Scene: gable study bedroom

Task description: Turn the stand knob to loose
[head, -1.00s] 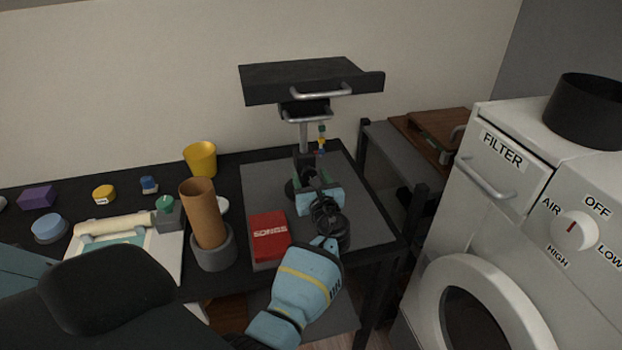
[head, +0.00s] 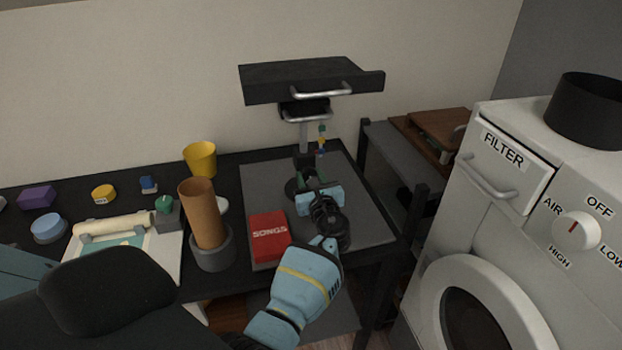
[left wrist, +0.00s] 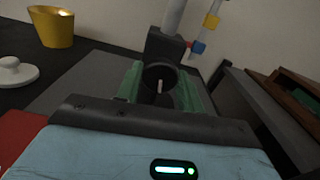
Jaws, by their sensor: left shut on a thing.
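The stand (head: 303,135) rises at the back of the desk, with a black tilted top (head: 305,82) on a metal post. In the head view the gripper mostly hides the knob. Any loose or tight lettering cannot be read. My right gripper is not in view.
A red book (head: 269,238) lies left of my left arm, beside a brown tube in a grey holder (head: 213,250). A yellow cup (head: 200,160) stands behind. A coloured bead string (head: 321,140) hangs by the post. A white washer-like machine (head: 500,220) stands at right.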

